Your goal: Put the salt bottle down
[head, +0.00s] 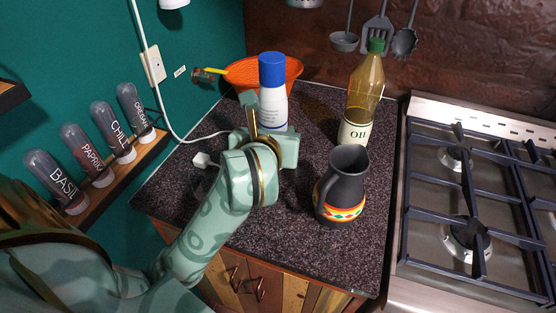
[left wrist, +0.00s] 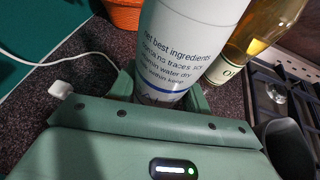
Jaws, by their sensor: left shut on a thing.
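The salt bottle, white with a blue cap (head: 272,70), stands upright near the back of the dark speckled counter (head: 210,135). My left gripper (head: 270,128) is shut on its lower part, coming from the front. In the left wrist view the bottle's white, printed body (left wrist: 182,48) rises between the fingers of the gripper (left wrist: 162,95). The gripper hides the bottle's base, so I cannot tell whether it touches the counter. My right gripper is not in view.
An orange bowl (head: 255,72) sits behind the bottle. An oil bottle (head: 363,90) and a dark jug (head: 345,180) stand to the right, before the gas stove (head: 480,190). A white cable with a plug (head: 203,160) lies at left. Spice tubes (head: 110,130) line a wall shelf.

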